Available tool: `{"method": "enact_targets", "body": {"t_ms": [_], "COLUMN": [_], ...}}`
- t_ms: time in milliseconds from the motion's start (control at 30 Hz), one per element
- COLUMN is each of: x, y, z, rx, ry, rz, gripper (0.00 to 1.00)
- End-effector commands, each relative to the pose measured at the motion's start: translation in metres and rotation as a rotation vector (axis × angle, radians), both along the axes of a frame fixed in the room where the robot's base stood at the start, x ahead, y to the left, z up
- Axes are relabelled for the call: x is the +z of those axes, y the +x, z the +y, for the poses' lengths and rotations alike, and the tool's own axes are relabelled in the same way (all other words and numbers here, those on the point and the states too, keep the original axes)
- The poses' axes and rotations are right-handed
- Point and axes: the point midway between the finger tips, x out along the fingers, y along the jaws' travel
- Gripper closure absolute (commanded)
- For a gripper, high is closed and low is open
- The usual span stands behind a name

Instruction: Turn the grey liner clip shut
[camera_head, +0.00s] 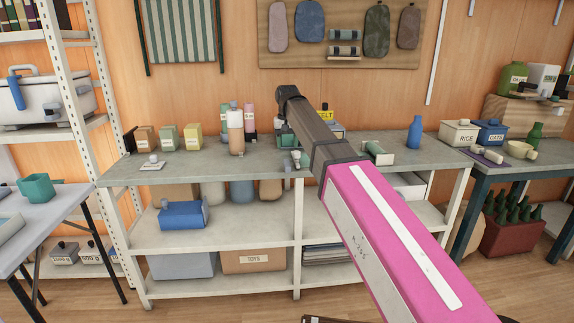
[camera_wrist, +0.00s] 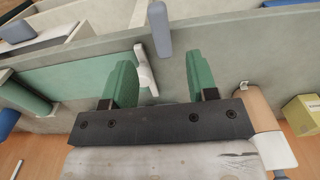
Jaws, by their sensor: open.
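A slim grey-blue bar (camera_wrist: 158,28), which looks like the grey liner clip, stands at the bench's front edge in the wrist view. A white T-shaped piece (camera_wrist: 146,70) lies close to it, nearer my gripper; I cannot tell whether they are joined. My gripper (camera_wrist: 162,75) has its two green fingers wide apart with nothing held. The white piece's near end lies in the gap between the fingers, and the grey bar is beyond the fingertips. In the head view my gripper (camera_head: 288,140) is low over the front part of the bench, and my arm hides part of the bench behind it.
A tan bottle (camera_head: 236,135) stands left of my gripper, with a yellow box (camera_head: 193,137) farther left. Bare bench top (camera_head: 210,165) shows at front left.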

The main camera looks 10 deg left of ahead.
Motion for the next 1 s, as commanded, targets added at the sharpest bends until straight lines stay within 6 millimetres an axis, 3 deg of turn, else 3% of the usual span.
{"method": "enact_targets", "body": {"t_ms": [300, 500, 700, 1000], "x": [-0.055, -0.081, -0.092, -0.093], "y": [-0.001, 0.000, 0.000, 0.000], "z": [-0.001, -0.001, -0.001, -0.001], "rx": [0.000, 0.000, 0.000, 0.000], "ry": [0.000, 0.000, 0.000, 0.000], "rz": [0.001, 0.001, -0.001, -0.001], "gripper": [0.47, 0.47, 0.47, 0.47]}}
